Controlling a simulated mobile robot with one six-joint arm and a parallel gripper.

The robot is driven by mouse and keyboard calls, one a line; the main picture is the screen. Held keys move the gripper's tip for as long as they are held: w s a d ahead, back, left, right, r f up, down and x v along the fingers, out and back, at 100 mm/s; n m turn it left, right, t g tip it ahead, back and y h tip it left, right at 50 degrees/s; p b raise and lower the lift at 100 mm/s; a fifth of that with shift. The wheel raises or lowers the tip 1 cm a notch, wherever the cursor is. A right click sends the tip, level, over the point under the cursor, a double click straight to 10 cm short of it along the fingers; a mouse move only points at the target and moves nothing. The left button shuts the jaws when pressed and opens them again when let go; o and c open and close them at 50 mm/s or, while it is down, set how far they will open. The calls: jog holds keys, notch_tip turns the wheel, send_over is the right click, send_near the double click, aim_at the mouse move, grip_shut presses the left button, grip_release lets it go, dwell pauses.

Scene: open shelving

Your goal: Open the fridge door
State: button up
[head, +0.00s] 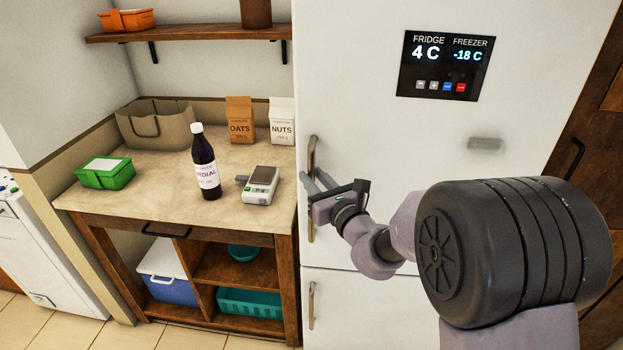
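The white fridge door (370,120) fills the middle of the head view and looks closed. Its vertical metal handle (313,150) runs along the door's left edge. My gripper (311,175) is at the handle's middle, reaching in from the right. Its two fingers are parallel with a gap between them, one showing on each side of the handle in the picture. I cannot tell whether either finger touches the handle. The gripper partly hides the handle's middle.
A counter (150,195) left of the fridge holds a dark bottle (204,165), a scale (261,186), a green box (104,173), a bag and two cartons. The freezer handle (311,303) is below. A dark wooden cabinet (590,140) stands at right.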

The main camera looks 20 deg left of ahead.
jog(key=shift+w+a, duration=0.4)
jog(key=shift+a, duration=0.1)
grip_shut()
dwell(1.2)
